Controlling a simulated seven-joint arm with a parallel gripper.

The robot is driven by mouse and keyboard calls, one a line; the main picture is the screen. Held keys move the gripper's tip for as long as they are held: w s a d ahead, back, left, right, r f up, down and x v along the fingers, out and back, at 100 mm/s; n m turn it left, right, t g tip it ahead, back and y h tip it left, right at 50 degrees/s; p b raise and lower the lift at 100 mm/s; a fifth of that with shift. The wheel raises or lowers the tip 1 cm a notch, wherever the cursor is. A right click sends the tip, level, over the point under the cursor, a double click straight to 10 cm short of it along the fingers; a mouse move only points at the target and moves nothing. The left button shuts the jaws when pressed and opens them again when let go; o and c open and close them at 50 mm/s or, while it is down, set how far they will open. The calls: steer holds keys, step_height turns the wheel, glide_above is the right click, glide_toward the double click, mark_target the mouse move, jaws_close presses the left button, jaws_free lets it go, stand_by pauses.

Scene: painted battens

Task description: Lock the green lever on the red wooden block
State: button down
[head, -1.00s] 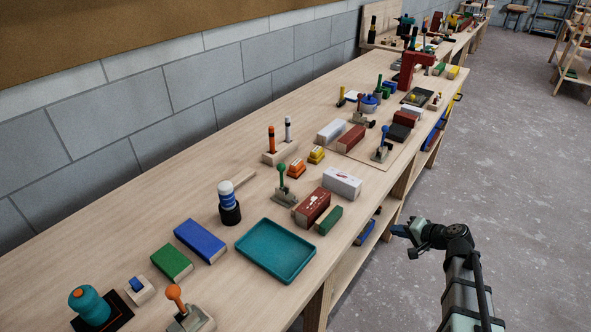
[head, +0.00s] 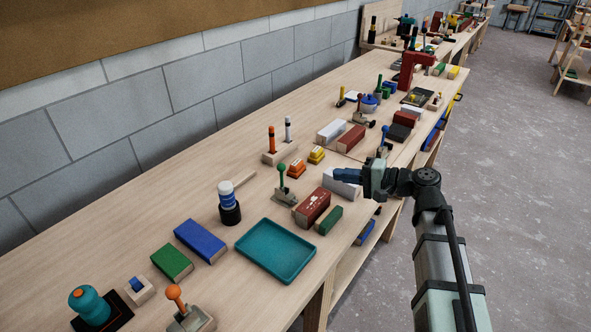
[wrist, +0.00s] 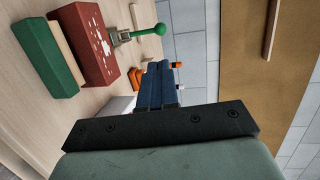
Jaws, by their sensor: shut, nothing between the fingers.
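The green lever (head: 282,176) stands roughly upright on a grey metal base, with a round knob on top. The base is at the left of the red wooden block (head: 313,207), which has white marks on its side; I cannot tell whether they are joined. In the wrist view the green lever (wrist: 148,31) and the red block (wrist: 88,45) show at upper left. My gripper (head: 337,174) is shut and empty, its blue fingers above and right of the lever and block, apart from both. The fingers also show in the wrist view (wrist: 158,72).
A white block (head: 345,190) is partly hidden behind my gripper. A small green block (head: 329,220) lies in front of the red one. A teal tray (head: 275,279) lies nearer. Orange (head: 296,168) and yellow (head: 317,155) pieces sit behind.

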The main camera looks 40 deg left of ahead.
steer(key=shift+s+a, duration=0.15)
steer(key=x, duration=1.3)
steer(key=shift+a+f, duration=0.15)
steer(key=shift+a, duration=0.25)
steer(key=shift+s+a, duration=0.1)
steer(key=r+h, duration=0.1)
steer(key=h, duration=0.5)
glide_above(282, 178)
steer(key=w+a, duration=0.1)
steer(key=a, duration=0.1)
steer(key=shift+w+d+r+m+t, duration=0.1)
steer(key=shift+w+r+m+t, duration=0.1)
steer(key=shift+m+t, duration=0.15)
steer(key=shift+s+a+f+m+h, duration=0.1)
steer(key=shift+a+f+h, duration=0.2)
steer(key=shift+a+h, duration=0.4)
steer(key=shift+w+a+f+m+h, duration=0.1)
steer(key=shift+a+f+h, duration=0.25)
steer(key=shift+a+h, duration=0.3)
steer(key=shift+s+a+f+m+h, duration=0.1)
steer(key=shift+a+f+h, duration=0.2)
steer(key=shift+a+h, duration=0.4)
steer(key=shift+a+f, duration=0.1)
